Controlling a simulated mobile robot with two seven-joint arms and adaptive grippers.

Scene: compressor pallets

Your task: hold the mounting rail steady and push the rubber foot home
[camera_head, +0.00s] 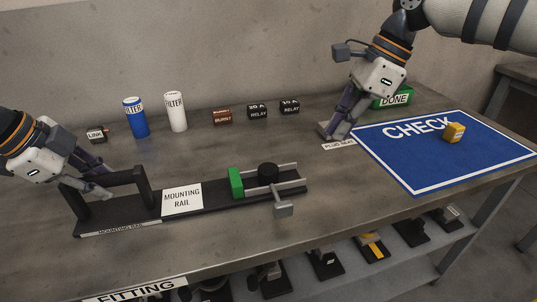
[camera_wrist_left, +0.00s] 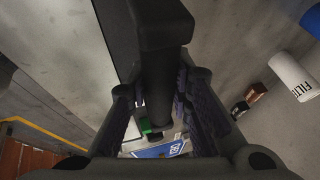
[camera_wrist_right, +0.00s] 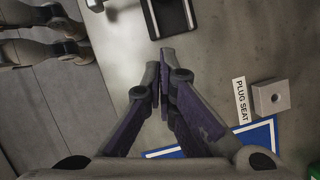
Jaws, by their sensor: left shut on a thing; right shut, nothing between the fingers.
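The mounting rail (camera_head: 215,200) is a long dark bar lying on the bench, with a white name plate and a black bridge handle (camera_head: 113,182) at its left end. My left gripper (camera_head: 98,190) is shut on this handle, which also runs between its fingers in the left wrist view (camera_wrist_left: 160,75). The rubber foot (camera_head: 267,172) appears to be the black cylinder between grey guide strips near the rail's right end, just right of a green block (camera_head: 236,182). My right gripper (camera_head: 335,132) is shut and empty, behind and right of the rail's end.
A grey plug seat block (camera_wrist_right: 271,97) lies beside my right gripper. A blue filter (camera_head: 136,117), white filter (camera_head: 175,111) and small relay boxes (camera_head: 258,111) stand behind the rail.

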